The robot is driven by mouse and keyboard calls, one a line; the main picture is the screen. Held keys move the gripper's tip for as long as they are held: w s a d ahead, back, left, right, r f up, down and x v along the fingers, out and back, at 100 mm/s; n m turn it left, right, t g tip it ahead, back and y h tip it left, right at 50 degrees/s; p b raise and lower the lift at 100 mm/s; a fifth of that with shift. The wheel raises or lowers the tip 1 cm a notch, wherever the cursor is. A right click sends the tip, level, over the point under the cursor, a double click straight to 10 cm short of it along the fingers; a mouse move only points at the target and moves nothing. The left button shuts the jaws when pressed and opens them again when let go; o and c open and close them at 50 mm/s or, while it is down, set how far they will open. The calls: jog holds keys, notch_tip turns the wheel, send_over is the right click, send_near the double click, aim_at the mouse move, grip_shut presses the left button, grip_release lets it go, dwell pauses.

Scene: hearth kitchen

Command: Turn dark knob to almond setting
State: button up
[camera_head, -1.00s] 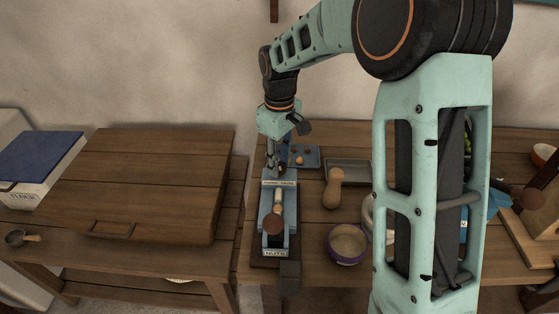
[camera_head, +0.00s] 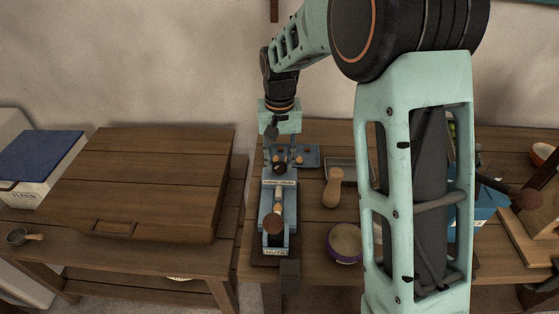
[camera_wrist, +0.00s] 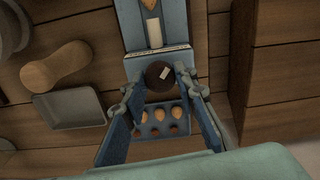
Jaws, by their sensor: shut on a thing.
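The dark round knob (camera_wrist: 158,83) sits at the end of the blue nut press (camera_wrist: 134,28) in the wrist view, with a pale mark on its face. In the head view the knob (camera_head: 279,169) is at the far end of the press (camera_head: 265,215). My gripper (camera_wrist: 161,75) has one finger on each side of the knob and is shut on it. A pale label strip crosses the press beside the knob; its writing is too small to read, so I cannot tell which setting the mark faces.
A purple-rimmed bowl (camera_head: 345,257) stands in front. A large wooden board (camera_head: 145,175) covers the left table.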

aim_at(279, 165)
jog(key=shift+m, duration=0.5)
jog(key=o, duration=1.2)
jog(key=shift+c, duration=0.2)
notch_tip(279, 165, up, 12)
